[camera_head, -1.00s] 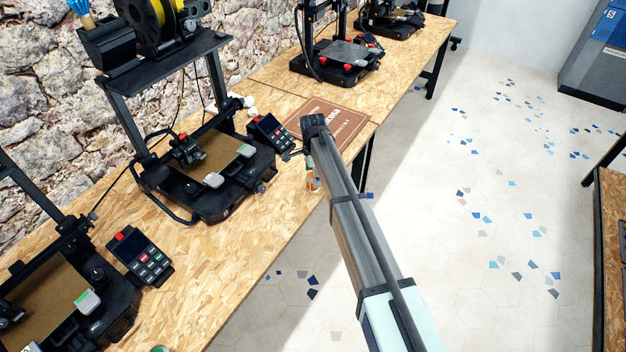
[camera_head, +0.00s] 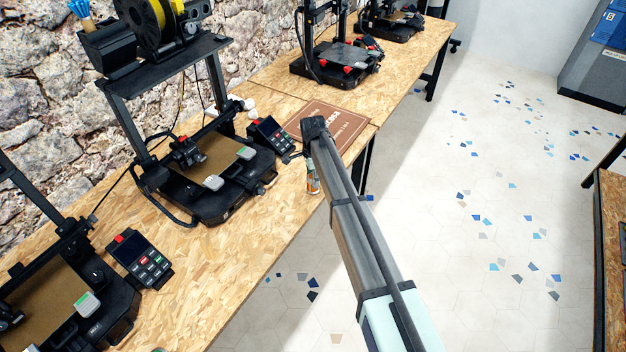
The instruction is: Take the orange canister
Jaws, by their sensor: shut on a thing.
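The orange canister (camera_head: 313,184) stands near the front edge of the wooden bench, mostly hidden behind my arm. Only a narrow strip of it shows, with orange low down and a paler part above. My gripper (camera_head: 294,156) is at the far end of my arm, and only a dark finger part shows to the left of it. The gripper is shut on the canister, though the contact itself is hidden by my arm.
A 3D printer (camera_head: 205,165) with a control panel (camera_head: 270,133) stands close left of the gripper. A brown board (camera_head: 338,124) lies behind it. Another printer (camera_head: 70,265) is at the lower left. The bench (camera_head: 235,235) is bare in front, and open floor (camera_head: 480,220) lies right.

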